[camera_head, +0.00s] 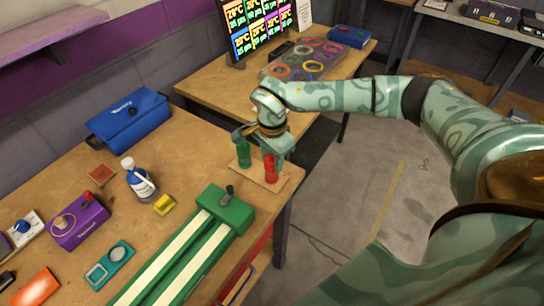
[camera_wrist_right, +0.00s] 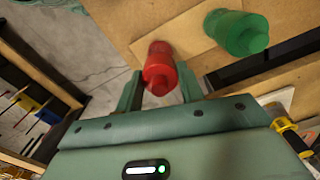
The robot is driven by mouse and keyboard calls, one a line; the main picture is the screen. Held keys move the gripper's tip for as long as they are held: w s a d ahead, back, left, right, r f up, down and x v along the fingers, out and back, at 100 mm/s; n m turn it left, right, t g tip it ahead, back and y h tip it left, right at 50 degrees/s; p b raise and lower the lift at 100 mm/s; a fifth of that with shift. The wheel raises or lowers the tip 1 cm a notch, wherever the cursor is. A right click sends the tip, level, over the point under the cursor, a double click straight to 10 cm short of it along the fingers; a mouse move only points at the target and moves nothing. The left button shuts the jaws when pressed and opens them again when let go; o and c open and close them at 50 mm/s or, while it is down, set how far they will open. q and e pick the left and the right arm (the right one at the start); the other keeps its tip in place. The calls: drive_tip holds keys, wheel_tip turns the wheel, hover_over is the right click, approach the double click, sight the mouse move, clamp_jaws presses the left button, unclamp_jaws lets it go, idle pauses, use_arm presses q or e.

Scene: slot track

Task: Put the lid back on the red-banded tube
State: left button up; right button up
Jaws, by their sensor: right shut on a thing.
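A red cylinder (camera_head: 270,169) stands at the right side of a thin tan board (camera_head: 262,184) on the near wooden table, close to its right edge. A green cylinder (camera_head: 243,152) stands beside it on the left. My right gripper (camera_wrist_right: 160,86) is shut on the red cylinder, which shows between its fingers in the wrist view (camera_wrist_right: 159,66). The green cylinder (camera_wrist_right: 237,33) is outside the fingers there. I cannot tell where the red lid ends and the tube begins. My left gripper is in neither view.
A green slotted track (camera_head: 228,208) lies just in front of the board. A white bottle (camera_head: 138,180), a yellow block (camera_head: 165,204) and a blue case (camera_head: 128,120) are to the left. A second table (camera_head: 221,83) with a screen stands behind. Open floor lies right.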

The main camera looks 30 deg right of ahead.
idle(0.6)
drive_tip(key=shift+f+p, duration=0.15)
drive_tip(key=shift+p, duration=0.25)
idle(0.6)
drive_tip(key=shift+p, duration=0.3)
idle(0.4)
drive_tip(key=o, duration=1.5)
wheel_tip(320, 180, up, 7)
drive_tip(key=p, duration=0.6)
